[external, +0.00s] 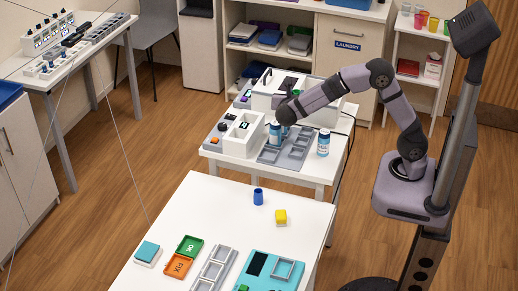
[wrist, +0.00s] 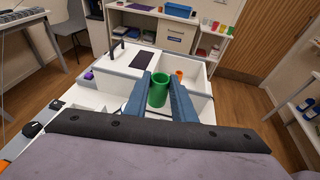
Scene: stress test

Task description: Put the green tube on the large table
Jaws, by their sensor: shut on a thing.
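The green tube (wrist: 159,91) stands between the two blue-grey fingers of my gripper (wrist: 161,92) in the wrist view, with its open end up. My gripper is shut on it, in front of a white unit with a basin. In the external view my gripper is largely hidden by my own wrist, over the smaller white table (external: 312,176), and I cannot make out the green tube clearly there. The large white table (external: 225,215) is in the foreground, nearer the camera than my gripper.
Labelled bottles (external: 323,143) stand near my wrist. An orange cup (wrist: 179,74) is beyond the tube.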

